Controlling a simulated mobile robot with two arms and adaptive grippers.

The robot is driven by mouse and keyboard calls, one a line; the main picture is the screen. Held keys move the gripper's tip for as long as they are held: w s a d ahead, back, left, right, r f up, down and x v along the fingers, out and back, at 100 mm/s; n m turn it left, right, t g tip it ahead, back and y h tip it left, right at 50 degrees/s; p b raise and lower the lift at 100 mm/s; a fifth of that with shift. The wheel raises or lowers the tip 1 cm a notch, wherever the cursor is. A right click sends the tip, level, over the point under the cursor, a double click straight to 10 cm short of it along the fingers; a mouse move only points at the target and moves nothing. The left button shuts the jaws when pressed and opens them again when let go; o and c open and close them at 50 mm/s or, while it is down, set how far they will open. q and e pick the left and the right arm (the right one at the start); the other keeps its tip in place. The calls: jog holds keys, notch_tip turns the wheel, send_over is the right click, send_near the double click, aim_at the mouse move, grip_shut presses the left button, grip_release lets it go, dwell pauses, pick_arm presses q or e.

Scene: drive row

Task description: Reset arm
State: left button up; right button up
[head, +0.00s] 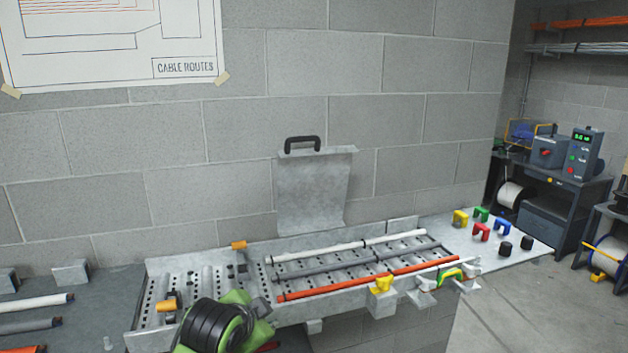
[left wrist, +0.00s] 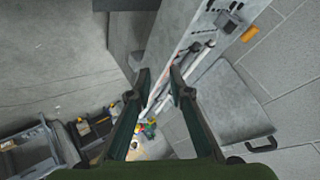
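My left gripper (head: 222,322) shows as a green and black shape at the bottom of the head view, in front of the left part of the metal cable tray (head: 330,300). Its fingertips cannot be made out there. In the left wrist view the two dark fingers of the left gripper (left wrist: 160,78) stand apart with nothing held between them. The perforated tray also shows beyond the fingers in the left wrist view (left wrist: 185,50). My right gripper is in neither view.
White, grey and red cables (head: 370,277) lie along the tray. A yellow clip (head: 381,285) sits at its front edge. Coloured clips (head: 481,231) stand on the pale surface at right. A handled metal plate (head: 315,190) stands against the block wall. Open floor lies at lower right.

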pick_arm(q)
jog(key=s+a+f+n+g, duration=0.2)
jog(key=s+a+f+n, duration=0.1)
jog(key=s+f, duration=0.55)
jog(key=s+a+f+n+g, duration=0.1)
jog(key=s+a+f+n, duration=0.1)
jog(key=s+f, duration=0.65)
jog(key=s+a+f+n+g+y, duration=0.1)
jog(key=s+a+f+n+g, duration=0.15)
jog(key=s, duration=0.75)
jog(key=s+a+f+n+g+y, duration=0.1)
jog(key=s+a+n, duration=0.15)
jog(key=s, duration=0.65)
notch_tip(320, 180, down, 33)
jog(key=s+m+b, duration=0.1)
jog(key=b, duration=0.7)
jog(key=s+a+f+g+b, duration=0.1)
jog(key=s+f+b, duration=0.2)
jog(key=s+f, duration=0.6)
jog(key=s+a+f+g+b, duration=0.1)
jog(key=s+a+f+b, duration=0.1)
jog(key=s+f, duration=0.6)
notch_tip(320, 180, down, 7)
jog(key=shift+s+r+b, duration=0.1)
jog(key=shift+s+b, duration=0.3)
jog(key=shift+b, duration=0.35)
